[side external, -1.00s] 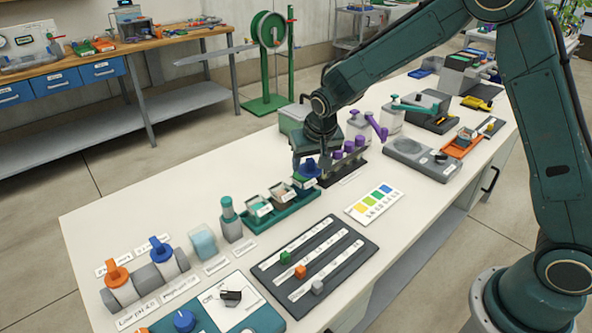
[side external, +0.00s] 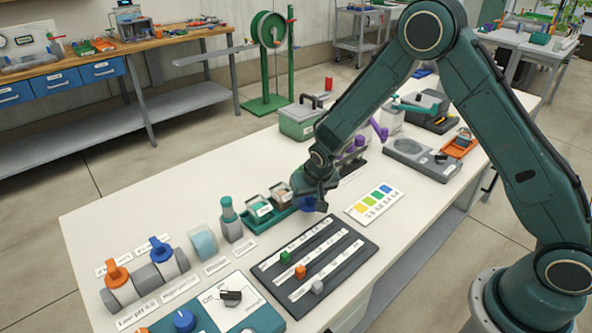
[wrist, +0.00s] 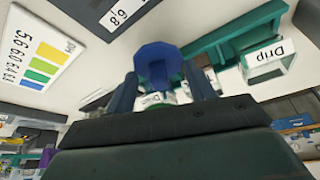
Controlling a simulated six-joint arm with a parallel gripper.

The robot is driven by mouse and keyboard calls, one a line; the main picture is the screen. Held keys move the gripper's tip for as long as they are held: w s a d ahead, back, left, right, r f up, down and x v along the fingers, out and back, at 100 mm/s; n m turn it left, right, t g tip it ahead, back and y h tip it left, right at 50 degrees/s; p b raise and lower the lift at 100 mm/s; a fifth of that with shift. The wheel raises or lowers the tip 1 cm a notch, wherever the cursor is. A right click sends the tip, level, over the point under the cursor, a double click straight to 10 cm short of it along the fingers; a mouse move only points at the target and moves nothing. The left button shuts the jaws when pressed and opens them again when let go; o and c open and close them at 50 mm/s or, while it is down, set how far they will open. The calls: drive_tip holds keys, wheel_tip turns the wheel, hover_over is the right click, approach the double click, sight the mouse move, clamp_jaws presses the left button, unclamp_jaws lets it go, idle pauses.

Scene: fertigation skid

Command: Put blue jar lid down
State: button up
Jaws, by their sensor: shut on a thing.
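The blue jar lid (side external: 307,204) is held in my gripper (side external: 308,197), low over the white bench, in front of the right end of the green tray. In the wrist view the lid (wrist: 158,62) sits between the two fingertips of my gripper (wrist: 160,85). I cannot tell whether the lid touches the bench. The green tray (side external: 262,225) holds small labelled jars; its right end is partly hidden by my gripper. In the wrist view one jar label (wrist: 265,58) reads "Drip".
A pH colour card (side external: 374,204) lies to the right of the lid. A green-topped bottle (side external: 230,222) stands left of the tray. Bare bench shows between card and board.

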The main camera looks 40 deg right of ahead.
sight(310, 202)
drive_tip(key=shift+f, duration=1.7)
drive_tip(key=shift+f, duration=0.1)
drive_tip(key=o, duration=0.7)
drive_tip(key=shift+v, duration=6.1)
